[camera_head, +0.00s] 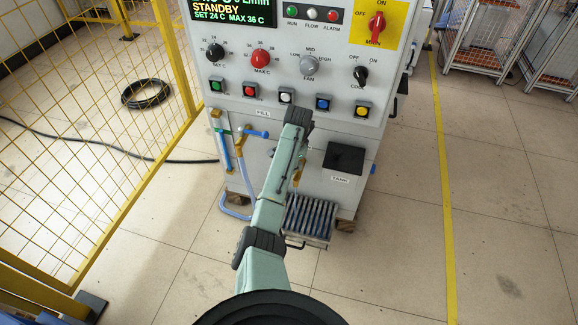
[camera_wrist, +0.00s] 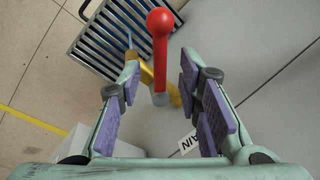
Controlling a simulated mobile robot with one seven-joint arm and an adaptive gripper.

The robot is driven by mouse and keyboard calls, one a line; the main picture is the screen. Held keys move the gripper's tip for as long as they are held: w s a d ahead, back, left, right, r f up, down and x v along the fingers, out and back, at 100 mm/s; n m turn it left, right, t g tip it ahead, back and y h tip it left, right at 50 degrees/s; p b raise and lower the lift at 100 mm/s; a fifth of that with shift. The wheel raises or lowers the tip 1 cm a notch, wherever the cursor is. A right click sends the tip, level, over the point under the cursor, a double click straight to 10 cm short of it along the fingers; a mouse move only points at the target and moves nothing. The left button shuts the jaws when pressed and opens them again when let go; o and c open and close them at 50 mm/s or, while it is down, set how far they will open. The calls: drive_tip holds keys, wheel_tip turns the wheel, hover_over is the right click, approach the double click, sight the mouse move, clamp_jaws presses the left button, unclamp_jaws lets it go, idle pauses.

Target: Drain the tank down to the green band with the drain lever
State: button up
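The drain lever (camera_wrist: 160,52) is red with a round knob and shows in the wrist view, fixed to a brass-yellow valve (camera_wrist: 175,92). My gripper (camera_wrist: 159,75) is open, with its purple pads on either side of the lever and gaps visible to both. A partly hidden label (camera_wrist: 187,142) reading "AIN" is beside it. In the head view my arm hides most of the drain area; a bit of the brass valve (camera_head: 298,173) shows. The sight tube (camera_head: 225,152) at the cabinet's left holds blue liquid, with green near its top. The exact level is too small to tell.
A slatted grate (camera_head: 309,217) lies at the cabinet's foot, also in the wrist view (camera_wrist: 100,45). The blue fill lever (camera_head: 256,133) and black tank box (camera_head: 343,158) flank my arm. A yellow fence (camera_head: 95,130) stands left.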

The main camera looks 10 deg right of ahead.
wheel_tip(320, 180, up, 10)
drive_tip(key=s, duration=0.2)
drive_tip(key=shift+d, duration=0.3)
idle(7.0)
